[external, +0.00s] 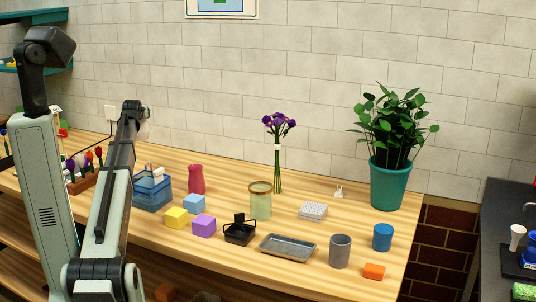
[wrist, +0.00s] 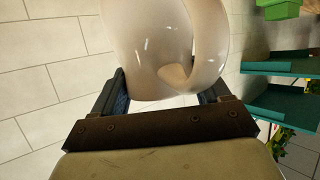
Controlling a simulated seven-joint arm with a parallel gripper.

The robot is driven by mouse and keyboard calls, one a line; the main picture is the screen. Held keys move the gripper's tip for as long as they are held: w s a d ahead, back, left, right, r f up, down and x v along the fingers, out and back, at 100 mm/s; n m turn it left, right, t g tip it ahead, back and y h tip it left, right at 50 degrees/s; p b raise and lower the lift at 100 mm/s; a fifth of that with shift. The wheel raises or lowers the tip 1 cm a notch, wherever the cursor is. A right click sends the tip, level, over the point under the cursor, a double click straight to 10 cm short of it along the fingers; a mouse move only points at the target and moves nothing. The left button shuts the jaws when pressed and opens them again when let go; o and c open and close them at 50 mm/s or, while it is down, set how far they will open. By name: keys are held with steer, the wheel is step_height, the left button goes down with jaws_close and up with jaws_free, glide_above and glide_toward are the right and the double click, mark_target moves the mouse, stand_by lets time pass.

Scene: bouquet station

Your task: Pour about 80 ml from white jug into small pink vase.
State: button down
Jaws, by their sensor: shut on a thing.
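The white jug (wrist: 150,45) fills the top middle of the wrist view, with its curved handle toward the right. My gripper (wrist: 163,90) is shut on the jug, with a finger on either side of its body. In the external view my gripper (external: 137,110) is raised above the left part of the table, and only a small pale bit of the jug (external: 145,131) shows behind it. The small pink vase (external: 196,180) stands upright on the table, right of and below my gripper. I cannot see the jug's contents or into the vase.
A blue clear bin (external: 152,194) stands left of the vase. Yellow (external: 176,218), light blue (external: 194,203) and purple (external: 204,226) blocks lie in front. A glass jar (external: 260,204), a vase of purple flowers (external: 278,165) and a grey tray (external: 287,248) are farther right.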

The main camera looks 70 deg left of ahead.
steer(key=s+d, duration=0.5)
steer(key=s, duration=0.1)
steer(key=w+d+m+t+h, duration=0.5)
steer(key=d+m+h, duration=0.1)
steer(key=d, duration=0.3)
steer(key=w+d+m+t+h, duration=0.5)
steer(key=d+m+t+h, duration=0.1)
steer(key=d+m, duration=0.3)
steer(key=shift+w+r, duration=0.3)
steer(key=shift+w, duration=0.05)
steer(key=shift+w, duration=0.1)
steer(key=w+d+f+m+g+y, duration=0.1)
steer(key=w+d+f+m+g, duration=0.1)
steer(key=w+f+g, duration=0.4)
steer(key=shift+w+d+f+g+y+p, duration=0.35)
steer(key=shift+w+g, duration=0.55)
steer(key=shift+g, duration=0.8)
